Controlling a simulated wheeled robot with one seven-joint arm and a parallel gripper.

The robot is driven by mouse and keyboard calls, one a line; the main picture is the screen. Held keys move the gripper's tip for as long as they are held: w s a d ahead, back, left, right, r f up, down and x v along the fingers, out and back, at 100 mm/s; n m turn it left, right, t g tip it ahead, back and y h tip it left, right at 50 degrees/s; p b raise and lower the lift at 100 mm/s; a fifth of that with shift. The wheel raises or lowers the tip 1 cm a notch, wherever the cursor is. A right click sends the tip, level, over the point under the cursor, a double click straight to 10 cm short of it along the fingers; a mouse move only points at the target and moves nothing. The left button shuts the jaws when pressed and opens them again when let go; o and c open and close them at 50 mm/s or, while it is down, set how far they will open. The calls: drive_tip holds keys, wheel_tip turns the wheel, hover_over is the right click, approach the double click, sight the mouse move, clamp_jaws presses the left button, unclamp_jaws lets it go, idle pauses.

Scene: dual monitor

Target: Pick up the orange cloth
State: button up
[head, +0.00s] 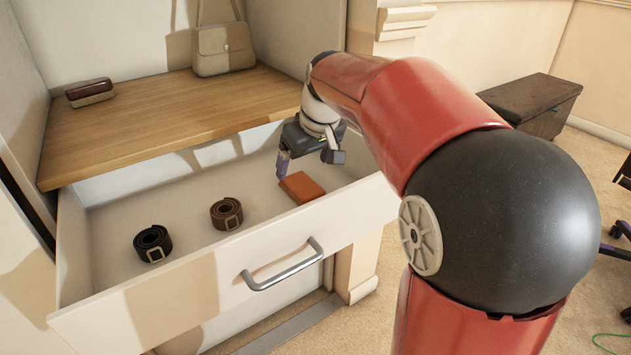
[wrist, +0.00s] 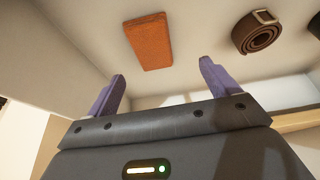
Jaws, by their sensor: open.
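The orange cloth (head: 302,187) is a flat, folded rectangle lying on the floor of the open white drawer, at its right end. In the wrist view the orange cloth (wrist: 149,41) shows ahead of the fingertips, between them and a little left of centre. My gripper (head: 307,172) is over the right part of the drawer, close to the cloth in the head view. Its two purple fingers are spread apart with nothing between them, as the wrist view of my gripper (wrist: 162,70) shows. The fingers look apart from the cloth.
A brown rolled belt (head: 227,214) and a black rolled belt (head: 152,243) lie left of the cloth in the drawer (head: 185,299). A wooden shelf (head: 170,118) overhangs the drawer's back, with a beige bag (head: 224,50) and a small case (head: 90,92).

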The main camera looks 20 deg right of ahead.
sight(302, 183)
drive_tip(key=shift+w+d+f, duration=0.35)
drive_tip(key=shift+d, duration=0.15)
drive_tip(key=shift+w+f, duration=0.15)
drive_tip(key=shift+f, duration=0.2)
drive_tip(key=x, duration=0.6)
drive_tip(key=shift+w+f, duration=0.15)
drive_tip(key=shift+f, duration=0.1)
drive_tip(key=c, duration=1.2)
drive_tip(key=shift+o, duration=0.2)
drive_tip(key=shift+r, duration=0.1)
wheel_tip(302, 183, up, 20)
drive_tip(key=p, duration=0.2)
drive_tip(key=shift+p, duration=0.35)
